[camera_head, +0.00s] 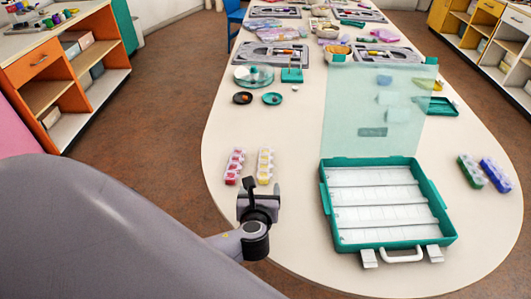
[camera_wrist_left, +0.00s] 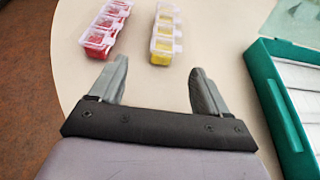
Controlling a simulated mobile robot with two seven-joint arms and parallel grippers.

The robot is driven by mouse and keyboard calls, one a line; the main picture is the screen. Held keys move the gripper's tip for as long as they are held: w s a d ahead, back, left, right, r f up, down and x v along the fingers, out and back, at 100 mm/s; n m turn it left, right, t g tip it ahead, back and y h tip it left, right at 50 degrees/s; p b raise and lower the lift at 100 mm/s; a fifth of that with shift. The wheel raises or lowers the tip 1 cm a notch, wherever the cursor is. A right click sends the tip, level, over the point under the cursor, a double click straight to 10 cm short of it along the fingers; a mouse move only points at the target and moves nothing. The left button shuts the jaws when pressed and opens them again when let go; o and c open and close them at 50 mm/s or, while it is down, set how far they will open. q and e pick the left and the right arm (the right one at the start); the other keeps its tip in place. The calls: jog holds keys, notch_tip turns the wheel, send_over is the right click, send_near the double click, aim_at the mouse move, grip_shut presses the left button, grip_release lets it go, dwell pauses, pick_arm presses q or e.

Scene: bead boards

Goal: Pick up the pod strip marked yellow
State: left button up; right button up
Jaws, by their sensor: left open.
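The yellow pod strip (camera_head: 265,166) lies on the table near its left edge, with clear lids over yellow contents. It also shows in the left wrist view (camera_wrist_left: 166,36), ahead of the fingers and between their directions. My left gripper (camera_head: 260,189) is open and empty, just on the near side of the yellow strip; its two fingers show apart in the left wrist view (camera_wrist_left: 155,82). A red pod strip (camera_head: 234,166) lies just left of the yellow one, also seen in the left wrist view (camera_wrist_left: 106,28). My right gripper is not in view.
An open teal case (camera_head: 448,238) with white compartments and a raised clear lid stands to the right. Green (camera_head: 471,171) and blue (camera_head: 495,175) pod strips lie at the far right. Small dishes (camera_head: 272,98) and grey trays (camera_head: 240,53) are farther back.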

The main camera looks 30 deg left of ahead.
aim_at(265, 176)
pick_arm(q)
jog(key=shift+w+a, duration=0.3)
jog(key=shift+w, duration=0.2)
jog(key=shift+w+a+f, duration=0.25)
jog(key=shift+w+a, duration=0.05)
jog(key=shift+w, duration=0.3)
jog(key=shift+w+d+b+x, duration=0.1)
jog(key=shift+d+b+x, duration=0.1)
jog(key=shift+x, duration=1.15)
jog(key=shift+w+d+b+x, duration=0.1)
jog(key=shift+w+b+x, duration=0.1)
jog(key=shift+x, duration=1.15)
jog(key=shift+r, duration=0.1)
jog(key=c, duration=1.1)
